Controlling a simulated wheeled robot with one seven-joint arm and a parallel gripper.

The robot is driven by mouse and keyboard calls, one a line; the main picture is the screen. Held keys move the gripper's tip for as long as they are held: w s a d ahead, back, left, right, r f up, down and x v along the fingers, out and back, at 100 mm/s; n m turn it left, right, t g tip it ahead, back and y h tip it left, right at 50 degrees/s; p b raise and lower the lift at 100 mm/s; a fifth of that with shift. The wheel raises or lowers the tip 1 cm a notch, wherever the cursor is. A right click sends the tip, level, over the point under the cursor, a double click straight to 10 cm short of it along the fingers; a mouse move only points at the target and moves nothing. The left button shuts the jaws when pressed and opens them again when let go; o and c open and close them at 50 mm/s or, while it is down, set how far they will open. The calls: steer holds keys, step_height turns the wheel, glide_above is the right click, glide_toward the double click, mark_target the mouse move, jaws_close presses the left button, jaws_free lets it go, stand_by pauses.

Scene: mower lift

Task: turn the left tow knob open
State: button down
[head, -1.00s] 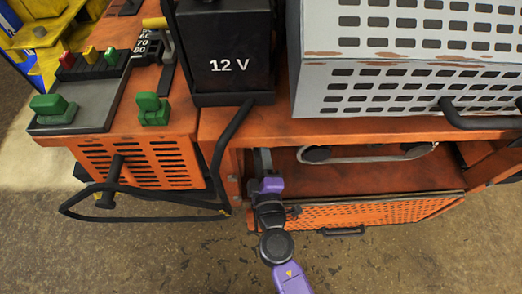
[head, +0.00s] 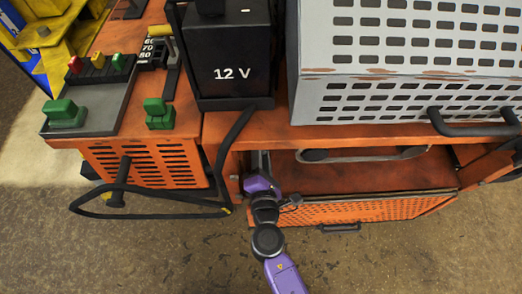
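My arm's purple wrist (head: 262,186) reaches into the left end of the low open bay at the mower's front. My fingers are hidden or too small to make out beyond the wrist, so I cannot tell whether they hold anything. I cannot make out a left tow knob for certain; it may be hidden behind my wrist or inside the bay. The orange mower body (head: 330,133) surrounds the bay. A perforated orange panel (head: 385,209) hangs open below the bay, to the right of my arm.
A belt (head: 375,155) runs across the bay. The 12 V battery (head: 232,65) and grey perforated cover (head: 400,100) stand above. Bare floor lies in front.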

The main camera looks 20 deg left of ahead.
steer(key=shift+f+n, duration=0.1)
steer(key=shift+n, duration=0.5)
steer(key=c, duration=1)
jaws_free()
steer(key=shift+s, duration=0.1)
steer(key=shift+v, duration=3.85)
steer(key=shift+c, duration=0.2)
